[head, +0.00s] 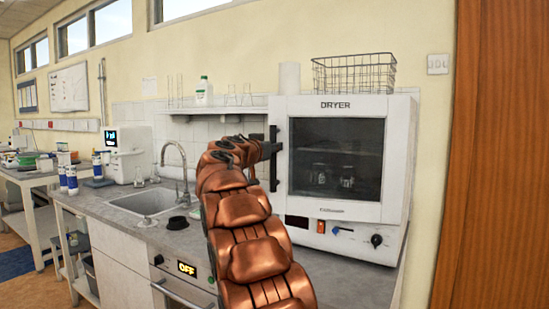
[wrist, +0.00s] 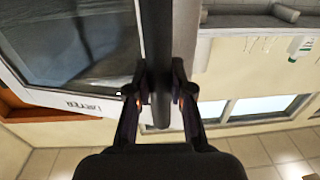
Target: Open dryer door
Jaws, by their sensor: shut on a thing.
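The white dryer (head: 345,220) stands on the counter at the right in the head view. Its door (head: 335,205), with a dark window, looks closed or nearly so; I cannot tell if there is a gap. A dark vertical handle (head: 273,170) runs along the door's left edge. My gripper (head: 268,150) is at the upper part of this handle. In the wrist view, the two dark fingers of my gripper (wrist: 161,100) are shut on the handle (wrist: 157,40), one on each side. Glassware (head: 333,177) shows dimly behind the window.
A sink (head: 146,202) with a tap is left of my arm. A shelf (head: 215,110) with bottles and glassware is behind it. A wire basket (head: 354,74) sits on the dryer. A brown wooden panel (head: 495,160) stands at the right. Black round items lie on the counter.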

